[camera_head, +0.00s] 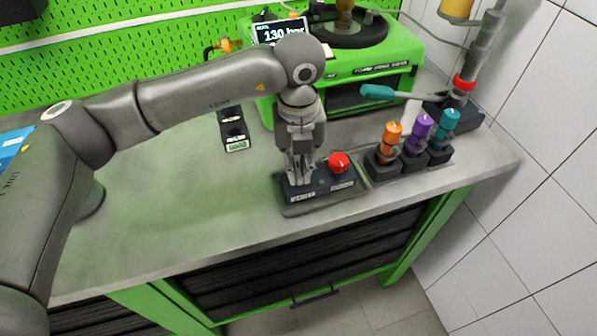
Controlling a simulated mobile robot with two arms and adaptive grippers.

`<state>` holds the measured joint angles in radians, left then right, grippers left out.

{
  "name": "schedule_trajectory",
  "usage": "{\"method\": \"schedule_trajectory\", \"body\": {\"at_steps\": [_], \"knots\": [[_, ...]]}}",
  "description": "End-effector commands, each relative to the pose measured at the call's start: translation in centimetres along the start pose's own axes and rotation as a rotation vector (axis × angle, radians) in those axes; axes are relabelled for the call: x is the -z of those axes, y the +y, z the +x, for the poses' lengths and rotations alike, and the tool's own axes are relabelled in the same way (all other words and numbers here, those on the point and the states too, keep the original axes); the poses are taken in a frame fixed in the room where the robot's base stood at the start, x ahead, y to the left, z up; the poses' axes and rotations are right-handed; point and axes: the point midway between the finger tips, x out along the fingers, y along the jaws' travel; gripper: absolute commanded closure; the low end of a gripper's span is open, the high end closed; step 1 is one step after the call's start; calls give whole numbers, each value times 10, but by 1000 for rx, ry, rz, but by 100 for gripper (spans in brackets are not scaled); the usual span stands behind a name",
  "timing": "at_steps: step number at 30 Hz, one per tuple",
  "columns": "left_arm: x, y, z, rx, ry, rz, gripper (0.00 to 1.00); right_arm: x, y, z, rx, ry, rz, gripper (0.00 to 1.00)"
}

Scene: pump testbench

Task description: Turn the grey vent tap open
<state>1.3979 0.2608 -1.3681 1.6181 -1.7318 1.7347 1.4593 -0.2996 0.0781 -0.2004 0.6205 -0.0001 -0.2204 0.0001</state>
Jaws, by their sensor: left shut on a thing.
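My left gripper (300,175) points straight down over the left part of a small black control box (325,199) near the bench's front edge. Its fingers are shut on the grey vent tap, which they hide almost wholly, so I cannot tell how far the tap is turned. A red round knob (339,162) sits on the same box, just right of the fingers. My right gripper is not in view.
Orange (391,134), purple (420,128) and teal (447,124) capped valves stand in black blocks to the right. Behind is a green test unit (350,76) with a display (281,32). A hand pump (465,83) with a teal-gripped lever stands back right. The bench's left part is clear.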

Motion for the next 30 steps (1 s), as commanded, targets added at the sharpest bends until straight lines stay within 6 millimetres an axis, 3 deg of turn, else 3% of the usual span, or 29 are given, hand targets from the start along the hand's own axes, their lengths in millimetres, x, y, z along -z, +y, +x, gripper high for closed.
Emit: {"method": "schedule_trajectory", "body": {"at_steps": [9,28,29,30], "knots": [[-1,-1,-1,4,-4,-155,100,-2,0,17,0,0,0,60],[-1,0,-2,4,-4,-201,100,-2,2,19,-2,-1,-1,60],[-1,0,-2,4,-4,-201,86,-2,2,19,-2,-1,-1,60],[-1,0,-2,3,-4,-201,81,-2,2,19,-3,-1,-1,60]]}}
